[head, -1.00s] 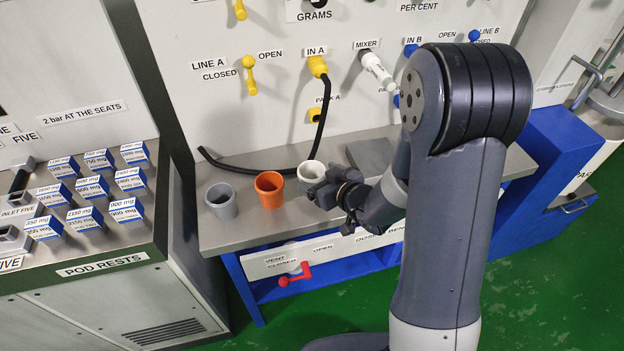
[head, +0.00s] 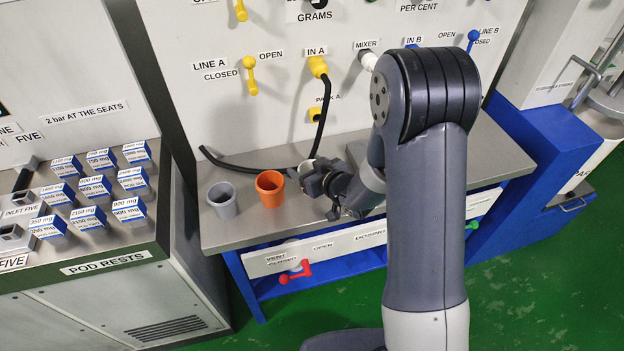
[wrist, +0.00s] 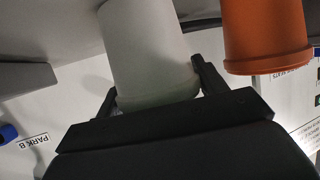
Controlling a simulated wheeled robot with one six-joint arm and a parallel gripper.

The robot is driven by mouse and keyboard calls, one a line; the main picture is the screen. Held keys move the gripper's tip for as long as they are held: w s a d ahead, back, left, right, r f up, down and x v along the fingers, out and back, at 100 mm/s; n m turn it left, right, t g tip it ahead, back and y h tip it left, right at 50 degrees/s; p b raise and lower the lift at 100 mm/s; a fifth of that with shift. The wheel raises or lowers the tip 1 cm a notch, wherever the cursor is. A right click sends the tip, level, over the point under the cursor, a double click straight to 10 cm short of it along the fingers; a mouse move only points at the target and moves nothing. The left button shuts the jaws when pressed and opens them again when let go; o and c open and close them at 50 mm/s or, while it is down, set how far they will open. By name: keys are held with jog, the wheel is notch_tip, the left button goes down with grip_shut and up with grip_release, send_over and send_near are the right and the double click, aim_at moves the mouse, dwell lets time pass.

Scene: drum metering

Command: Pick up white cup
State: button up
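The white cup (wrist: 150,50) stands upright on the grey bench and fills the middle of the wrist view. In the head view only a sliver of its rim (head: 307,164) shows; my gripper hides the rest. My gripper (head: 312,179) is low at the bench, at the cup. In the wrist view its two fingers (wrist: 158,85) are spread, one on each side of the cup, with the cup between them. The fingers are very close to the cup wall; I cannot tell whether they touch it.
An orange cup (head: 270,190) stands close on the left of my gripper, with a grey cup (head: 222,201) further left. A black hose (head: 245,168) lies on the bench (head: 235,233) behind the cups. A panel with yellow valve handles (head: 249,75) rises behind.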

jog(key=c, duration=0.7)
